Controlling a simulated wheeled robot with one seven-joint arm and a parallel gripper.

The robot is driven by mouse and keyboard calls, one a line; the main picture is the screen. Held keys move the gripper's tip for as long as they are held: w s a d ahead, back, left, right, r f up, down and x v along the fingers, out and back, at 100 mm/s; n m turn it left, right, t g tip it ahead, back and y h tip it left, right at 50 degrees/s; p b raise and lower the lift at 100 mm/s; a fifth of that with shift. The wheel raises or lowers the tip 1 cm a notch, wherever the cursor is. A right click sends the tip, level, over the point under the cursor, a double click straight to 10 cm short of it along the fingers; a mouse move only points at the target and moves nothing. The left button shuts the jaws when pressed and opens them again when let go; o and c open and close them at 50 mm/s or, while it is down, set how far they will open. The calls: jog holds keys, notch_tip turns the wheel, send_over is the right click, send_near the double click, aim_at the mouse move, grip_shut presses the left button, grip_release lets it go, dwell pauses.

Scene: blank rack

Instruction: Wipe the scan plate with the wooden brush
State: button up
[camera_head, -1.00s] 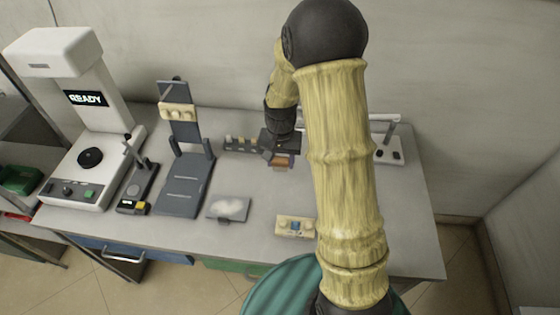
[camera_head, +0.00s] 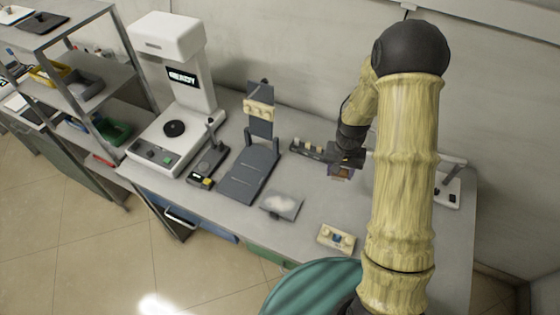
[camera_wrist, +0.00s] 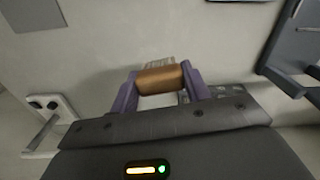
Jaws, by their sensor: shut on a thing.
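A small dark plate with a white powdery patch (camera_head: 281,205), which looks like the scan plate, lies near the table's front edge. My gripper (camera_head: 340,172) is over the back right of the table, to the right of and behind that plate. In the wrist view my gripper (camera_wrist: 160,82) has its purple fingers on both ends of a brown wooden brush handle (camera_wrist: 160,76). Pale bristles (camera_wrist: 158,62) show just beyond the handle. The brush is apart from the plate. My arm hides part of the table's right side.
A dark upright stand (camera_head: 250,172) is left of the plate. A white READY machine (camera_head: 168,140) stands further left. A cream block (camera_head: 336,238) lies front right, near a teal round stool (camera_head: 312,290). A dark rack (camera_head: 312,150) is beside my gripper. Shelves (camera_head: 75,85) stand far left.

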jog(key=shift+s+r+n+p, duration=0.25)
jog(key=shift+r+n+p, duration=0.8)
jog(key=shift+p, duration=2.95)
jog(key=shift+a+f+p, duration=0.1)
jog(key=shift+f+p, duration=0.1)
jog(key=shift+p, duration=0.25)
jog(key=shift+f, duration=0.1)
